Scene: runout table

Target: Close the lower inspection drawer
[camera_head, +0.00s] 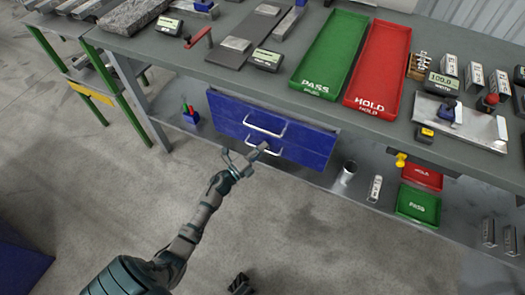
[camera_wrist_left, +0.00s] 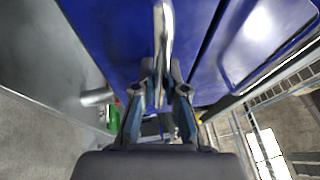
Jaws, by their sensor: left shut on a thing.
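The blue drawer unit hangs under the workbench, with an upper drawer (camera_head: 228,106) and a lower drawer (camera_head: 306,157). Each blue front has a silver bar handle; the upper handle (camera_head: 262,131) is free. My left gripper (camera_head: 262,150) is at the lower drawer's handle. In the left wrist view its fingers (camera_wrist_left: 159,82) are shut on the silver handle (camera_wrist_left: 163,35), close to the blue front (camera_wrist_left: 110,35). How far the lower drawer stands out is hard to tell. A dark piece at the bottom edge looks like my right gripper (camera_head: 240,284); its jaws are unclear.
A green PASS tray (camera_head: 331,48) and a red HOLD tray (camera_head: 379,64) lie on the bench top. The lower shelf bears a metal cup (camera_head: 347,172) and small red (camera_head: 422,178) and green (camera_head: 418,206) trays. Bare concrete floor lies in front.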

